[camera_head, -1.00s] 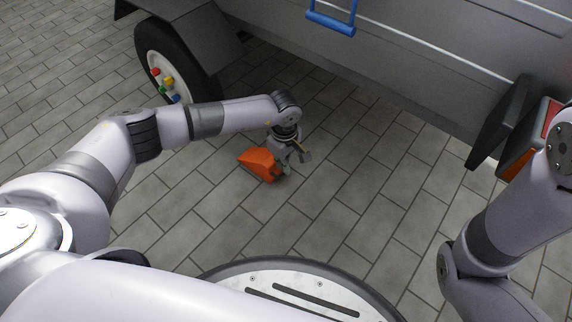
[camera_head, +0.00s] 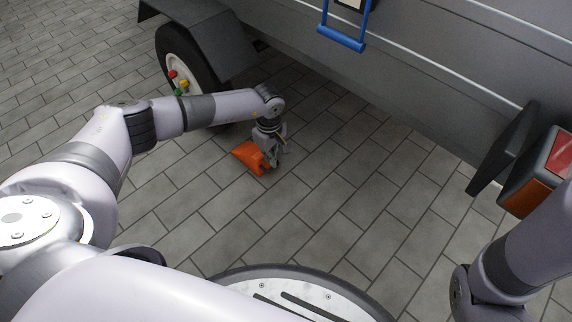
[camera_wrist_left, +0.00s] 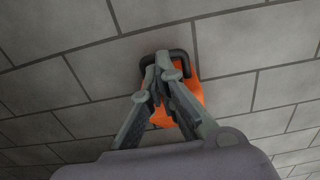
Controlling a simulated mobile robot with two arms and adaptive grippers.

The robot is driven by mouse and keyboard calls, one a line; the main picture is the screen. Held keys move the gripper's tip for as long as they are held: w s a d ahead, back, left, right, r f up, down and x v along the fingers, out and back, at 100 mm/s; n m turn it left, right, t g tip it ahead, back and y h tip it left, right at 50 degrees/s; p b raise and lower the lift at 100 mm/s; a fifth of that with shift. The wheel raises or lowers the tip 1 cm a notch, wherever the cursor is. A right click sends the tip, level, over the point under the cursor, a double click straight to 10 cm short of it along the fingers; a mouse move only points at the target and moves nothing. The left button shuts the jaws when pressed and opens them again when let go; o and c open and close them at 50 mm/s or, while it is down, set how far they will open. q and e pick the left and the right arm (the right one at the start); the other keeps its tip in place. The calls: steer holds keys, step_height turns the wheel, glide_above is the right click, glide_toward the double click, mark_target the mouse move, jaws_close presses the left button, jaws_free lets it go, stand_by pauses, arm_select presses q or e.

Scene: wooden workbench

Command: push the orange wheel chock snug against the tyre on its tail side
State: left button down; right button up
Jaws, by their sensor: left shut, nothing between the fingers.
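The orange wheel chock (camera_head: 249,156) lies on the paved floor, on the tail-light side of the trailer tyre (camera_head: 205,72) and nearer to me. A gap of floor shows between chock and tyre, partly behind my left arm. My left gripper (camera_head: 273,158) points down at the chock's right end, its fingers shut and empty. In the left wrist view the chock (camera_wrist_left: 190,95) shows behind the closed fingers (camera_wrist_left: 164,72), with a dark handle at its end. Whether the fingers touch it is unclear. My right gripper is out of view; only part of that arm shows.
The grey trailer side (camera_head: 420,80) runs above and behind, with a blue handle (camera_head: 342,38) and a red-orange tail light (camera_head: 540,180) at right. A mudguard (camera_head: 215,35) covers the tyre's top. The paved floor (camera_head: 340,200) right of the chock is clear.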

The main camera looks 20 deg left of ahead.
mark_target(257, 149)
arm_select(q)
steer(key=a, duration=0.2)
steer(key=w+a, duration=0.1)
steer(key=a, duration=0.1)
steer(key=w+a+b, duration=0.1)
steer(key=a, duration=0.1)
steer(key=shift+w+a, duration=0.1)
steer(key=shift+a, duration=0.1)
